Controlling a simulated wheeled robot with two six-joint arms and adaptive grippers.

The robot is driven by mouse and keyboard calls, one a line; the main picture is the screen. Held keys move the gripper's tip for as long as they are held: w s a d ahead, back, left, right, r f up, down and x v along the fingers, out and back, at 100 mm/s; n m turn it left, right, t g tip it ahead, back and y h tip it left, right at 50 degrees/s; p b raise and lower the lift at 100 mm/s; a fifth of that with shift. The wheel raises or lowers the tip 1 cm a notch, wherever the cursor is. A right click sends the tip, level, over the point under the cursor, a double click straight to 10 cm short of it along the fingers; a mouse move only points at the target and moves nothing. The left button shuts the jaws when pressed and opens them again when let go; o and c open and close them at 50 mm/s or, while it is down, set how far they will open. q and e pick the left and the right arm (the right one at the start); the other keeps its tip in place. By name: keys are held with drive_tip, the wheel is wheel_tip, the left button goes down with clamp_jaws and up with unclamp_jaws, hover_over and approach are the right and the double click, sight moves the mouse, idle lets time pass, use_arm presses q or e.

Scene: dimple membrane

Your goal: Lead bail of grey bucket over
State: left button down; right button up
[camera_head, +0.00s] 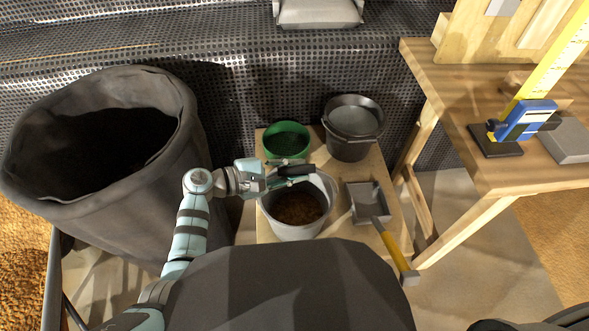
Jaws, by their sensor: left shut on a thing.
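The grey bucket (298,232) stands on a low wooden board in the middle of the view, with brown loose material inside. My left gripper (288,178) reaches in from the left over the bucket's far rim. It is shut on the bail (298,170), whose dark grip shows at the far side of the opening. The rest of the bail is hard to make out, and the fingers partly hide it. My right gripper is not in view.
A green sieve-like pot (287,137) and a black bucket (352,145) stand just behind. A square-headed tool with a yellow handle (397,252) lies to the right. A large dark fabric planter (165,185) is at left, a wooden workbench (470,150) at right.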

use_arm(q)
drive_tip(key=w+n, duration=0.1)
drive_tip(key=w+f+n+g+b, duration=0.1)
drive_tip(key=w, duration=0.1)
drive_tip(key=w+f+n+b, duration=0.1)
drive_tip(key=shift+w+g+y, duration=0.3)
drive_tip(key=shift+w+g, duration=0.1)
idle(0.4)
drive_tip(key=c, duration=1.4)
unclamp_jaws()
drive_tip(key=shift+c, duration=0.2)
wheel_tip(320, 180, up, 10)
